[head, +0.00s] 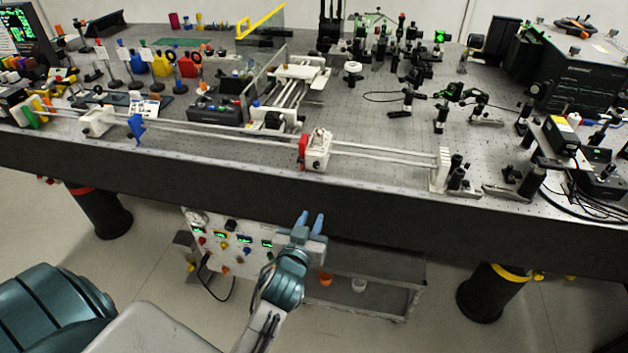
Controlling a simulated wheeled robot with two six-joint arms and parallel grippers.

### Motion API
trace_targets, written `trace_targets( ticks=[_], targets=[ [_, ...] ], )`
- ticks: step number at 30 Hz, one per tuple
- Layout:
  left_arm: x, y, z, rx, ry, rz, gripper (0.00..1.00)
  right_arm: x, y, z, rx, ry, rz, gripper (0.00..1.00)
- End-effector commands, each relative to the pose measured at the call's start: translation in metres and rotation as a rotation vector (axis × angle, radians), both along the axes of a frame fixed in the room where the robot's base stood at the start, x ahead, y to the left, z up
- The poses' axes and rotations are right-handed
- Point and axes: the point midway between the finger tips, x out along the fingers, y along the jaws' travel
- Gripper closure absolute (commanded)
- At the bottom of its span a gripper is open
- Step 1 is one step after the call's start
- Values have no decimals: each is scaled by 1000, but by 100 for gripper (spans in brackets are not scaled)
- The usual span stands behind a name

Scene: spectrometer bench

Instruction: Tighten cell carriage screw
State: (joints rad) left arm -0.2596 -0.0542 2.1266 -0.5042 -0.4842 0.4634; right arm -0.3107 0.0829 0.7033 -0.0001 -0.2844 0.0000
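A white carriage (318,150) sits on the long double rail (385,154) near the front of the bench, with a red piece (303,146) at its left side. A small metallic fitting shows on its top; I cannot tell whether this is the screw. My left gripper (310,223) is in front of the bench's dark front edge, below the carriage in the picture and apart from it. Its two blue fingertips point up with a gap between them, and nothing shows between them. My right gripper is not in view.
The bench (380,187) has a thick dark front edge. A white end block (440,168) and black mounts stand at the rail's right end. A blue piece (136,128) stands along the rail at left. A control panel (225,240) and a low shelf (375,262) are below the bench.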

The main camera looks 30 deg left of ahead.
Motion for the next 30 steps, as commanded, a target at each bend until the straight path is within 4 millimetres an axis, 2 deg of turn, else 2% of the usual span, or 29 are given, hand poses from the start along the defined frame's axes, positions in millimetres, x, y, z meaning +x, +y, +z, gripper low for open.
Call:
trace_targets(
  ticks=[1,3,7,11,19,24,30],
  targets=[
    [-4,2,22,-5,-52,14,76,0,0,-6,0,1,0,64],
    [-10,5,48,-9,-102,32,76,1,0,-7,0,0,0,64],
    [-16,9,72,-15,-150,47,76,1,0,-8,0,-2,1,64],
    [-7,12,77,-13,-156,48,76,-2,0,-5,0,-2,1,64],
    [42,26,78,-13,-154,48,76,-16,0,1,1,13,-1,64],
    [68,33,77,-12,-154,48,76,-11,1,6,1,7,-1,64],
    [84,38,76,-14,-153,48,76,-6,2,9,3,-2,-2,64]
  ],
)
